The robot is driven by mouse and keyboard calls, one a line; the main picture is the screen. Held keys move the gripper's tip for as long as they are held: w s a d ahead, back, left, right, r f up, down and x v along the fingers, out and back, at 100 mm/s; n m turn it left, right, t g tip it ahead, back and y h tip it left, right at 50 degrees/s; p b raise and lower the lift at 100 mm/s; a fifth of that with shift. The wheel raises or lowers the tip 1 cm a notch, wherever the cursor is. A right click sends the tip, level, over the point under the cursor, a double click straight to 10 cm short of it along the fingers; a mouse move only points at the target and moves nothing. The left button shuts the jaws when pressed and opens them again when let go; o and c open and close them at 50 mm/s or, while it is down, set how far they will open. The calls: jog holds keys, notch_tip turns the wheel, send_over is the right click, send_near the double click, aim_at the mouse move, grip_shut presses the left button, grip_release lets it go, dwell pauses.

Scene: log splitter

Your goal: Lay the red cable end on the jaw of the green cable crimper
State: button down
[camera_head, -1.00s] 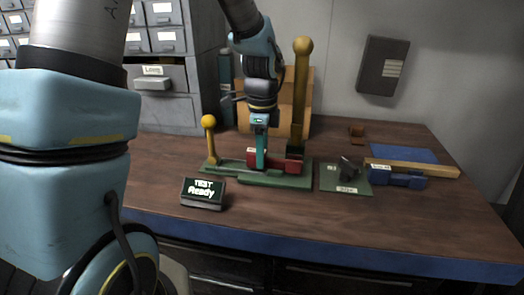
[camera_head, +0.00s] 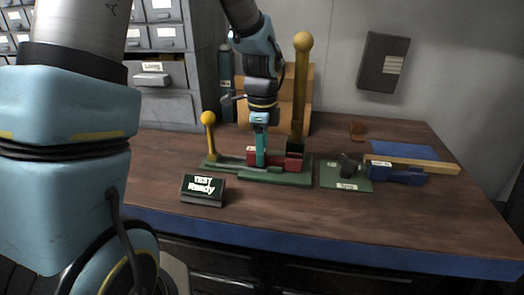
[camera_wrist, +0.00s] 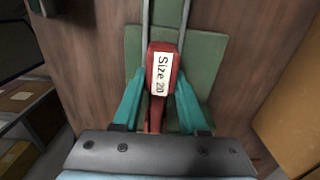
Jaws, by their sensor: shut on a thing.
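The red cable end (camera_wrist: 157,95) carries a white label reading "Size 20" in the wrist view. My gripper (camera_wrist: 164,75) is shut on it, with a teal finger on each side. In the head view my gripper (camera_head: 261,163) points down at the green crimper. The crimper has a flat green base (camera_head: 240,178), a short yellow ball-topped lever (camera_head: 209,130) at left and a tall one (camera_head: 300,90) at right. Red parts (camera_head: 293,161) show low on the base, right of my fingers. Whether the cable end touches the jaw cannot be told.
A small display (camera_head: 203,189) reading "TEST Ready" stands in front of the crimper. A dark fitting on a green plate (camera_head: 345,186) and a blue tool (camera_head: 398,173) lie to the right. Drawers (camera_head: 165,80) stand behind left. The front of the bench is clear.

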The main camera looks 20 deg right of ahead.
jog(key=shift+f, duration=0.25)
jog(key=shift+c, duration=1.8)
grip_release()
notch_tip(320, 180, up, 11)
jog(key=shift+f+b, duration=0.1)
jog(key=shift+b, duration=0.85)
